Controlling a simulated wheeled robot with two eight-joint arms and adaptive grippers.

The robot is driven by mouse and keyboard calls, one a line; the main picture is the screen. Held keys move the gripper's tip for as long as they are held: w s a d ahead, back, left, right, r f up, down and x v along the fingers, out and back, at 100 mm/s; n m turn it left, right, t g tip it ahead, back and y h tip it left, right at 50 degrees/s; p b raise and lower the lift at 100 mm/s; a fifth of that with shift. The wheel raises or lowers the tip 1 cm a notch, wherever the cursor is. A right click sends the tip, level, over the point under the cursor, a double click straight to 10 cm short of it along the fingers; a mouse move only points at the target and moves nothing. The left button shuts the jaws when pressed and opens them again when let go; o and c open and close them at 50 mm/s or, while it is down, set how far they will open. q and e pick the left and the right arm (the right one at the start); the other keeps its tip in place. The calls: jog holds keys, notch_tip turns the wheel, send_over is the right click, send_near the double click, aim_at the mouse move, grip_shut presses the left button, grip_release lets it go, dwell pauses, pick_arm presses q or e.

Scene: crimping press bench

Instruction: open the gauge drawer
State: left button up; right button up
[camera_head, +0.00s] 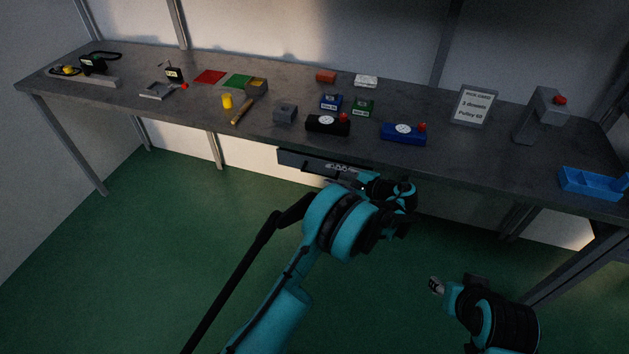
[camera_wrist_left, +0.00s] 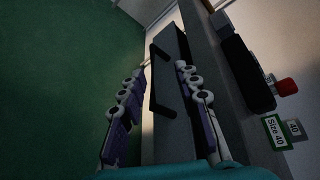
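The gauge drawer (camera_head: 291,159) is a dark grey box under the bench's front edge, left of my left gripper. In the left wrist view the drawer (camera_wrist_left: 170,42) shows a black bar handle (camera_wrist_left: 158,82) on its front. My left gripper (camera_head: 348,178) is in front of the drawer and hides its right part in the head view. In the left wrist view my left gripper (camera_wrist_left: 160,108) is open, its fingers apart with the handle seen between them and nothing gripped. My right gripper (camera_head: 437,286) is low over the floor, away from the bench; its finger opening is unclear.
The grey bench (camera_head: 270,140) overhangs the drawer. Near its front edge stand a black gauge (camera_head: 327,125) and a blue gauge (camera_head: 403,134), each with a red knob. A blue tray (camera_head: 592,183) is at the right. The green floor before the bench is clear.

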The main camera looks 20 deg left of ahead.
aim_at(322, 176)
pick_arm(q)
jog(key=shift+s+d+f, duration=0.1)
jog(key=shift+d+f, duration=0.05)
jog(key=shift+f, duration=0.15)
jog(key=shift+y, duration=0.4)
jog(key=w+a+f+b, duration=0.1)
jog(key=a, duration=0.1)
jog(key=a+f+b, duration=0.1)
jog(key=w+a+f+b, duration=0.1)
jog(key=a, duration=0.1)
jog(key=shift+w+a+f, duration=0.2)
jog(key=shift+w+a, duration=0.1)
jog(key=shift+w, duration=0.05)
jog(key=shift+w+a, duration=0.2)
jog(key=shift+a, duration=0.25)
grip_shut()
